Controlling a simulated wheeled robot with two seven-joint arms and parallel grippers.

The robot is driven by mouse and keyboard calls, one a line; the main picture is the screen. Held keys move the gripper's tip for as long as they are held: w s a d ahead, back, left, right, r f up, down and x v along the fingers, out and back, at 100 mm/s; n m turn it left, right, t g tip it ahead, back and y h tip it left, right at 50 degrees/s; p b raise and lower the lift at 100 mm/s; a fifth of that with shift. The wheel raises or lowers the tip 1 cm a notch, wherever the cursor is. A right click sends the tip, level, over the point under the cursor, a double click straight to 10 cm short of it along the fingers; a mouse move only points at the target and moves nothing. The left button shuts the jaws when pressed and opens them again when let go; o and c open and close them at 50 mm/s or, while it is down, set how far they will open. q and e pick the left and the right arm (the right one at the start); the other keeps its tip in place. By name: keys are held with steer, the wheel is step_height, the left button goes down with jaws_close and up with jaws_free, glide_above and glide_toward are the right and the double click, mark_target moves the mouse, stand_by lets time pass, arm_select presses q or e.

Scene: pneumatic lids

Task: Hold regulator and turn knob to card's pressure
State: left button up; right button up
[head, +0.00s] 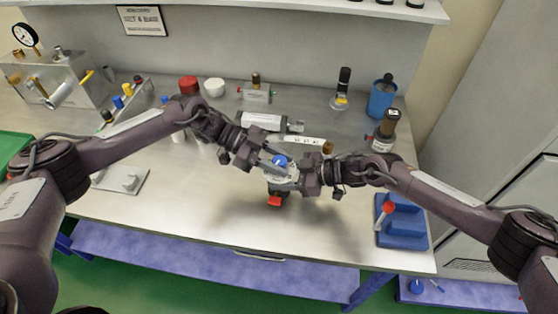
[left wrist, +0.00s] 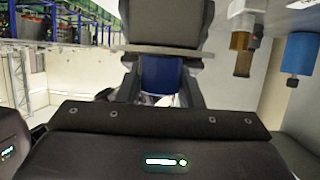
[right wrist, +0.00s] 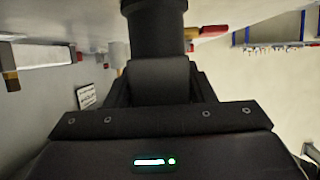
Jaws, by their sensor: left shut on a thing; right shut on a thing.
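The regulator (head: 278,190) is held up above the front middle of the bench, with a blue knob (head: 281,161) on top and a red part below. My left gripper (head: 276,163) is shut on the blue knob, which shows between its fingers in the left wrist view (left wrist: 165,78). My right gripper (head: 299,178) is shut on the regulator's body, a dark cylinder in the right wrist view (right wrist: 155,30). The fingers hide much of the regulator, and its reading cannot be made out. The card (head: 141,20) on the back wall seems to read "SET 4 BAR".
A grey cylinder unit (head: 262,122) lies behind the grippers. A blue stand (head: 402,222) with a red-tipped part is at right. A blue canister (head: 381,97) and a dark bottle (head: 385,130) stand behind it. A gauge box (head: 60,78) is at back left. The bench front is clear.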

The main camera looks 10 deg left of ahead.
arm_select(q)
steer(key=m+g, duration=0.2)
steer(key=g, duration=0.1)
steer(key=shift+s+d+f+m+y, duration=0.15)
steer(key=shift+d+f+m+y, duration=0.05)
steer(key=shift+m+y, duration=0.2)
arm_select(e)
steer(key=shift+a, duration=0.1)
arm_select(q)
steer(key=shift+a+r+m+g+y, duration=0.1)
steer(key=shift+m+g+y, duration=1.5)
steer(key=shift+m+g, duration=1)
arm_select(e)
steer(key=shift+s, duration=0.15)
arm_select(q)
steer(key=o, duration=1)
steer(key=shift+a, duration=0.1)
steer(key=shift+w+r, duration=0.1)
steer(key=shift+w, duration=0.15)
arm_select(e)
steer(key=shift+w, duration=0.2)
